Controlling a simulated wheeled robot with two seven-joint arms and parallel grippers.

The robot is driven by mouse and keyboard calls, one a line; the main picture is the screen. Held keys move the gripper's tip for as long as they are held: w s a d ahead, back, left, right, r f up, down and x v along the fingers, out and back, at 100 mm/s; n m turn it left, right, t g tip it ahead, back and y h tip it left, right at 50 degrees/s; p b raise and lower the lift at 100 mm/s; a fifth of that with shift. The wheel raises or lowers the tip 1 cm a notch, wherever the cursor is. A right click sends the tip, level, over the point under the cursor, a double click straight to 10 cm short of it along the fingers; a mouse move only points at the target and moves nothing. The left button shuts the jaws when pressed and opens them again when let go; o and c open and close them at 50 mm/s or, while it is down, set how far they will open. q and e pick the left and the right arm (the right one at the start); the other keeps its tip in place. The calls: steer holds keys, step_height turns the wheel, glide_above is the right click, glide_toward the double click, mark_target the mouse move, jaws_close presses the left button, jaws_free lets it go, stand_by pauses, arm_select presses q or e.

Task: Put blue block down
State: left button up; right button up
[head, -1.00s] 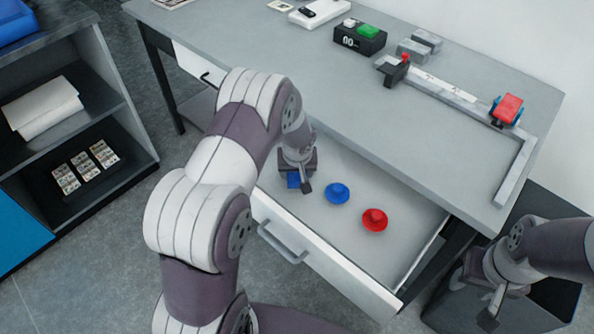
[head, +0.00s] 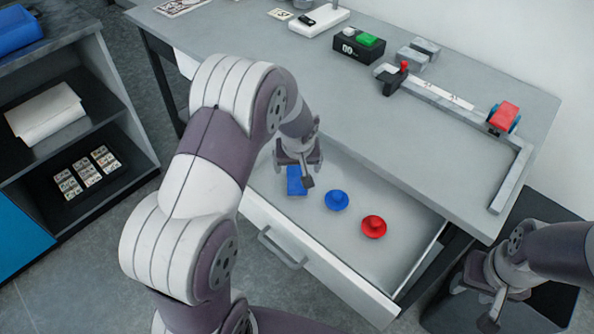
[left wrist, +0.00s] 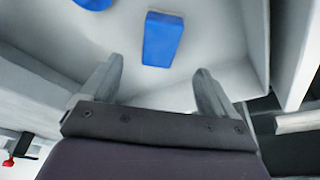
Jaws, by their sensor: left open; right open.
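The blue block (head: 296,181) lies in the open drawer (head: 312,246), toward its left end. It also shows in the left wrist view (left wrist: 162,38), lying on the drawer floor beyond the fingertips, touched by neither finger. My left gripper (head: 307,178) is open and empty, just above the block in the head view. In the left wrist view its two fingers (left wrist: 158,80) stand apart with bare drawer floor between them. My right gripper (head: 492,318) is at the lower right, away from the drawer, and holds nothing that I can see.
A blue round knobbed piece (head: 337,200) and a red one (head: 373,227) lie in the drawer right of the block. The desk top (head: 400,150) overhangs the drawer's back. A black box with a green button (head: 360,44) and a rail with a red-topped cart (head: 503,117) stand on it.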

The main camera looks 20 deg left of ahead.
arm_select(q)
steer(key=s+d+r+m, duration=0.2)
steer(key=s+r, duration=0.1)
steer(key=s, duration=0.6)
steer(key=s+d+r+m+g+h, duration=0.1)
steer(key=s+d+r+m, duration=0.2)
steer(key=s, duration=0.7)
steer(key=shift+r+g, duration=0.3)
steer(key=shift+r, duration=0.35)
